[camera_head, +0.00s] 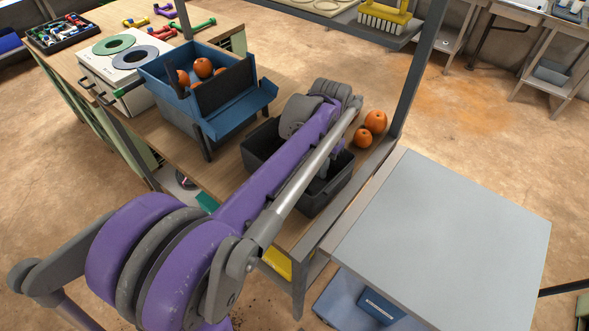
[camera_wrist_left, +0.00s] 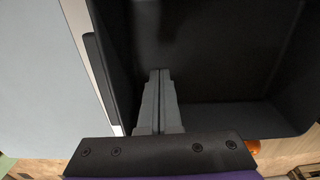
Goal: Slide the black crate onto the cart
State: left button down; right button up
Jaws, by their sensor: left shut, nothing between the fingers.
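The black crate (camera_head: 328,194) stands on the wooden bench, near the bench's right end, and looks empty where it shows. My left arm reaches over it and hides part of it. My left gripper (camera_head: 324,168) points down into the crate. In the left wrist view the gripper (camera_wrist_left: 160,75) is shut and empty inside the crate (camera_wrist_left: 225,50), close to the wall on the cart side. I cannot tell whether the fingers touch that wall. The cart (camera_head: 450,235) has a flat, bare grey top beside the bench; its top also shows in the left wrist view (camera_wrist_left: 45,70). My right gripper is out of view.
Oranges (camera_head: 375,122) lie on the bench beyond the crate. A blue bin (camera_head: 175,103) with oranges stands to the crate's left, with a white box (camera_head: 110,75) behind it. A grey post (camera_head: 418,75) rises at the bench's far right edge. The cart top is clear.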

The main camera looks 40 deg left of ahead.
pick_arm(q)
jog(key=shift+f, duration=0.6)
jog(key=shift+w+d, duration=0.2)
jog(key=shift+d, duration=1.45)
jog(key=shift+w+d, duration=0.15)
jog(key=shift+d, duration=1.45)
jog(key=shift+w+d, duration=0.2)
jog(key=shift+d, duration=1.45)
jog(key=shift+w+d, duration=0.15)
jog(key=shift+d, duration=0.95)
jog(key=shift+w+d+p, duration=0.15)
jog(key=shift+w+d, duration=0.05)
jog(key=shift+d, duration=1.8)
jog(key=shift+w+d+p, duration=0.15)
jog(key=shift+w+d, duration=0.1)
jog(key=shift+d, duration=1.7)
jog(key=shift+w+d+p, duration=0.15)
jog(key=shift+w+d, duration=0.05)
jog(key=shift+d, duration=1.8)
jog(key=shift+w+d+p, duration=0.1)
jog(key=shift+w+d, duration=0.15)
jog(key=shift+d, duration=1.75)
jog(key=shift+w+d+p, duration=0.1)
jog(key=shift+w+d, duration=0.1)
jog(key=shift+d, duration=1.75)
jog(key=shift+w+d+p, duration=0.1)
jog(key=shift+w+d, duration=0.15)
jog(key=shift+d, duration=1.75)
